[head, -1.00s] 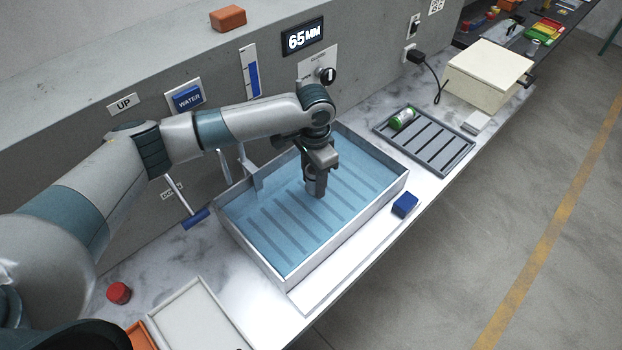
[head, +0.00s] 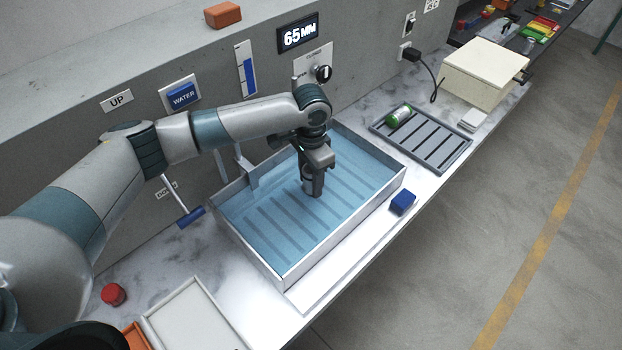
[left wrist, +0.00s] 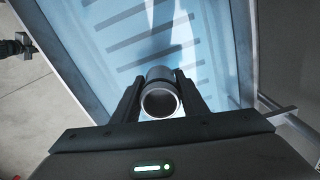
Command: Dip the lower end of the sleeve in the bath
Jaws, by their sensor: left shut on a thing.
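The bath (head: 290,276) is a wide, shallow rectangular tank with light walls, filled with blue water over a slotted bottom. My left gripper (head: 313,186) points down over the middle of the bath. In the left wrist view my left gripper (left wrist: 160,100) is shut on the sleeve (left wrist: 160,103), a grey hollow tube seen from its open upper end. In the head view the sleeve is mostly hidden by the fingers. Its lower end is hidden, so I cannot tell how deep it sits.
A slotted grey rack (head: 430,140) holding a green-and-white can (head: 399,116) stands right of the bath. A blue block (head: 402,202) lies by the front wall. A white tray (head: 190,316) and red knob (head: 113,294) are at lower left. The display (head: 298,36) reads 65 MM.

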